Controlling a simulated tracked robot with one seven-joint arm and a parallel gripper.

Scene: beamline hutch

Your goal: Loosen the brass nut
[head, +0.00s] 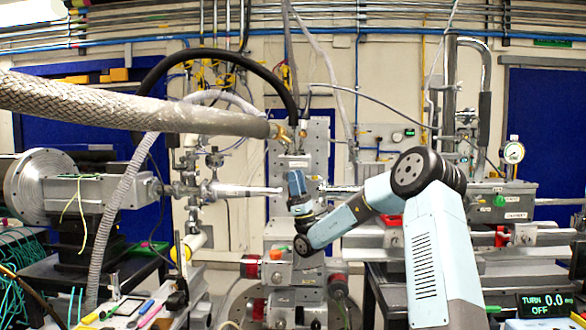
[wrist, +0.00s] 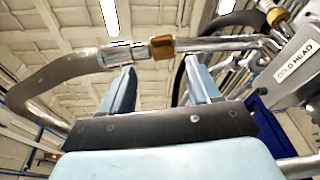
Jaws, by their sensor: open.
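The brass nut (wrist: 162,47) sits at the end of the braided hose (wrist: 55,85), between its silver end sleeve and a bright metal tube. In the head view the braided hose (head: 150,112) comes in from the left and ends at brass fittings (head: 283,132) by the cold head. My gripper (wrist: 160,64) is open and empty. In the wrist view its two fingers stand apart, with the nut across the gap just beyond their tips; I see no contact. In the head view my gripper (head: 296,180) points up, below the fittings.
A grey block marked COLD HEAD (wrist: 296,65) is close on the right in the wrist view, with a second brass fitting (wrist: 278,17) near it. A black hose (head: 225,55) arches over the fittings. Metal beam pipes (head: 245,190) run left of my gripper.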

